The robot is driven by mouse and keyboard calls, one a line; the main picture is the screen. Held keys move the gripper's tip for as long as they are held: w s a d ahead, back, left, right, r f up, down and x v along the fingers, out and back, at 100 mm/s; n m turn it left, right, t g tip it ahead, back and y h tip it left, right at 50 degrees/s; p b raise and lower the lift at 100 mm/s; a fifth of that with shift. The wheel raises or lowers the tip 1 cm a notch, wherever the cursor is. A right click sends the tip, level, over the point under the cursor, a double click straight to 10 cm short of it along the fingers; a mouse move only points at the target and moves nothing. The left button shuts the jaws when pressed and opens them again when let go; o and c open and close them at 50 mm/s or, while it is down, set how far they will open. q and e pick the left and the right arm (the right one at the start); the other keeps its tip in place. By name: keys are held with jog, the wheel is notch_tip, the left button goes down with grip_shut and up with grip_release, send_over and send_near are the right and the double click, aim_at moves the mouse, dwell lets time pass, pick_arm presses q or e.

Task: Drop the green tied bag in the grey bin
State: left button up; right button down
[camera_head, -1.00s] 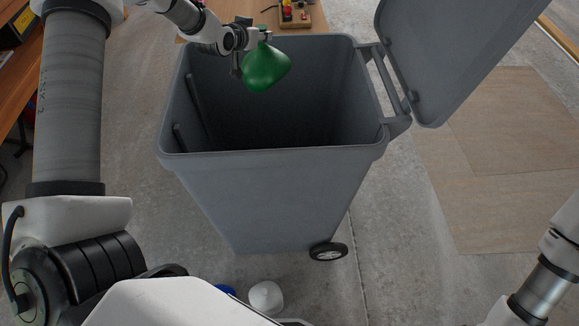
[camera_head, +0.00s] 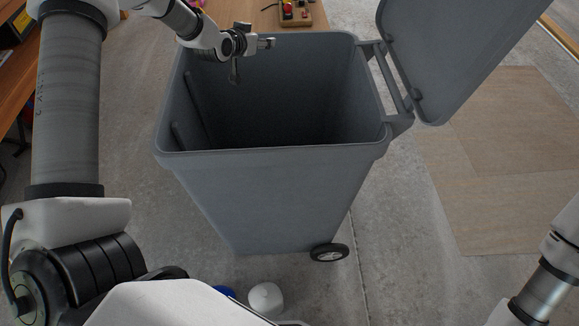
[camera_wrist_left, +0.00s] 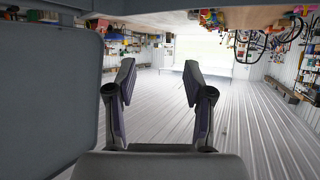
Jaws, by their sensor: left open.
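The grey bin (camera_head: 270,195) stands upright in the middle of the head view. Its lid (camera_head: 455,50) hangs open at the right, and its mouth faces up at me. My left gripper (camera_head: 252,58) is over the far left part of the mouth. It is open and empty, and its two spread fingers (camera_wrist_left: 158,95) show with nothing between them in the left wrist view. The green tied bag is not visible in either view now. The bin's inside is dark and I see no bag in it. My right gripper is out of view; only part of the right arm shows.
A wooden table (camera_head: 262,16) with a small box of coloured knobs (camera_head: 295,12) is behind the bin. A wooden surface (camera_head: 22,75) lies at the left edge. Flat brown sheets (camera_head: 500,160) lie on the floor at the right. A white object (camera_head: 265,297) is near the front.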

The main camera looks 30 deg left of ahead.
pick_arm(q)
jog(key=v, duration=1.1)
jog(key=shift+w+d, duration=0.1)
